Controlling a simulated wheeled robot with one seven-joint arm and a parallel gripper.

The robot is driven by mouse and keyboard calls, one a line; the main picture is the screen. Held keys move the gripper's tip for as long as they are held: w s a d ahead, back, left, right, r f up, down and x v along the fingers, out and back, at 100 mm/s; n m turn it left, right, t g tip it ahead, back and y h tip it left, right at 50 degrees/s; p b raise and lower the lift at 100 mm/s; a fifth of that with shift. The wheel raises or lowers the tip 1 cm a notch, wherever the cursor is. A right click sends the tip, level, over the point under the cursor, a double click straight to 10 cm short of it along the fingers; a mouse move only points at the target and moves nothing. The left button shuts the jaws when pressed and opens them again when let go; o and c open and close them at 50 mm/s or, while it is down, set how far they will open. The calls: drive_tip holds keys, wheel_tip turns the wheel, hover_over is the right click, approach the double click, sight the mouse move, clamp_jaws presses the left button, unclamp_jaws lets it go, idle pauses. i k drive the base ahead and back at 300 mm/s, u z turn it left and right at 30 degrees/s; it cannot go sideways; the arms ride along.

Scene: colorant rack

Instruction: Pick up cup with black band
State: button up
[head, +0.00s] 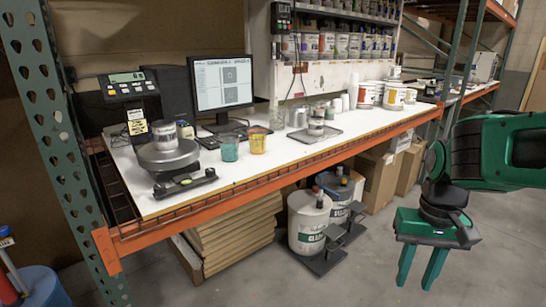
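My gripper (421,268) is at the lower right of the head view, in front of the bench and below the level of its top. Its two green fingers point down, apart, with nothing between them. No cup shows a black band that I can make out for sure. A small pale cup or can with dark markings (316,127) stands on a grey tray (330,136) in the middle of the bench. Another pale can with dark print (165,136) stands on the round scale (170,157) at the left. My gripper is well apart from both.
A teal cup (229,149) and an orange-yellow cup (258,141) stand near the front edge of the white bench (270,167). A monitor (222,84) stands behind them. Large cans (308,222) and boxes are on the floor below. Green uprights (45,110) frame the bench.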

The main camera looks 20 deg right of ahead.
sight(230, 142)
drive_tip(key=u, duration=0.05)
drive_tip(key=k, duration=0.3)
drive_tip(key=z, duration=1)
drive_tip(key=i, duration=1.4)
drive_tip(key=u, duration=0.65)
drive_tip(key=i, duration=0.55)
